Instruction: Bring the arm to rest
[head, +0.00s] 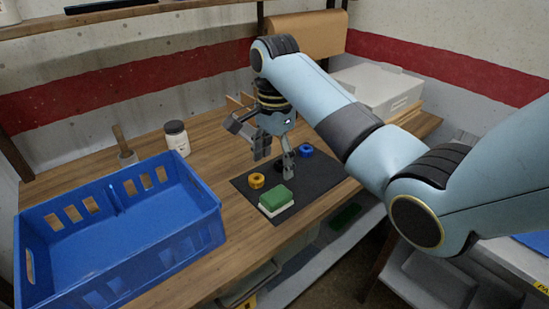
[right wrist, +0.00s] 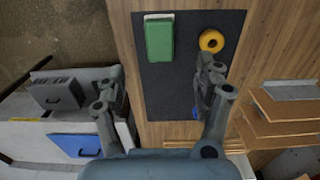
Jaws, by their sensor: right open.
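My right gripper (head: 275,158) is open and empty above the far part of a dark mat (head: 318,182). It also shows in the right wrist view (right wrist: 158,92), its two fingers spread wide. On the mat lie a green and white sponge (head: 276,200), a yellow ring (head: 256,181) and a blue ring (head: 306,150). In the right wrist view the sponge (right wrist: 159,38) and the yellow ring (right wrist: 211,41) are clear of the fingers. The blue ring is mostly hidden there behind one finger. My left gripper is not in view.
A blue crate (head: 120,262) stands at the left of the wooden table. Behind it are a jar with a dark lid (head: 177,138) and a wooden-handled tool (head: 124,147). A white box (head: 378,88) and a cardboard box (head: 305,35) stand at the back.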

